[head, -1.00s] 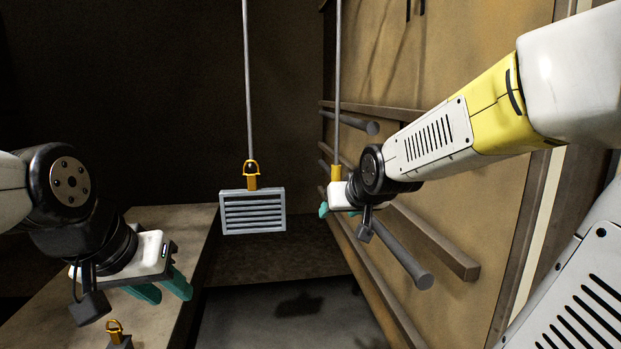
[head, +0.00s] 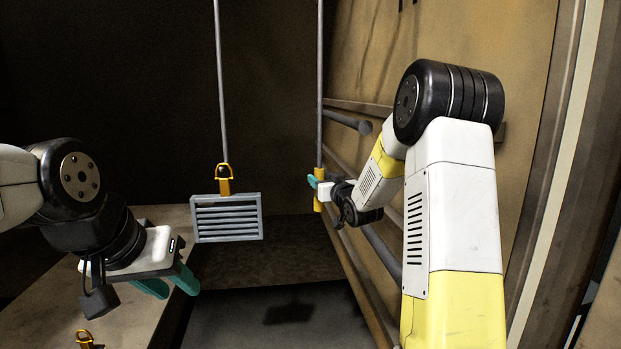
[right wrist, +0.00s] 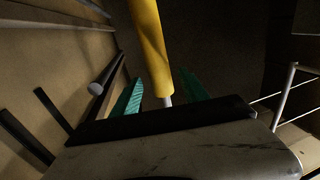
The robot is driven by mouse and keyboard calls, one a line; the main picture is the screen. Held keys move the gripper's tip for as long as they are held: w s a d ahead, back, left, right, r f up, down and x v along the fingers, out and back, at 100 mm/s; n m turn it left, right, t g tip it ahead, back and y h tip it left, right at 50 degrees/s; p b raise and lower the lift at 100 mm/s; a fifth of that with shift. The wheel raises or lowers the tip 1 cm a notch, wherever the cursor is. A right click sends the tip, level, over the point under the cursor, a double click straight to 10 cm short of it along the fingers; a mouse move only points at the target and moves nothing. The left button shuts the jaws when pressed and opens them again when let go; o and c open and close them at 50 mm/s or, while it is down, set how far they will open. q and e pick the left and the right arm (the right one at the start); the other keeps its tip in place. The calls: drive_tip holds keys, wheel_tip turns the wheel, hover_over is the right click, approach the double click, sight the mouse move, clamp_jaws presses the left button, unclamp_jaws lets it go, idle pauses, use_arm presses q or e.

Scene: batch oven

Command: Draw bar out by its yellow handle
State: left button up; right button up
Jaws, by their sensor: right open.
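The bar is a thin grey vertical rod (head: 320,80) in the head view, with a yellow handle (head: 318,200) near its lower end. My right gripper (head: 322,184) is at the handle, its teal fingers apart. In the right wrist view the yellow handle (right wrist: 150,45) runs down between the two teal fingers of my right gripper (right wrist: 160,92), one on each side. I cannot tell whether either finger touches it. My left gripper (head: 168,284) is off to the left above the bench, its teal fingers apart and empty.
A grey slatted box (head: 228,219) hangs from another rod by a yellow hook, left of the handle. A tan wall with rails and pegs (head: 349,122) stands close on the right. A bench (head: 165,214) is at left. Another yellow loop (head: 84,338) shows at bottom left.

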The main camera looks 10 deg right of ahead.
drive_tip(key=shift+w+a, duration=0.15)
drive_tip(key=shift+w, duration=0.6)
drive_tip(key=shift+w+a, duration=0.15)
drive_tip(key=shift+w, duration=0.55)
clamp_jaws()
idle(0.3)
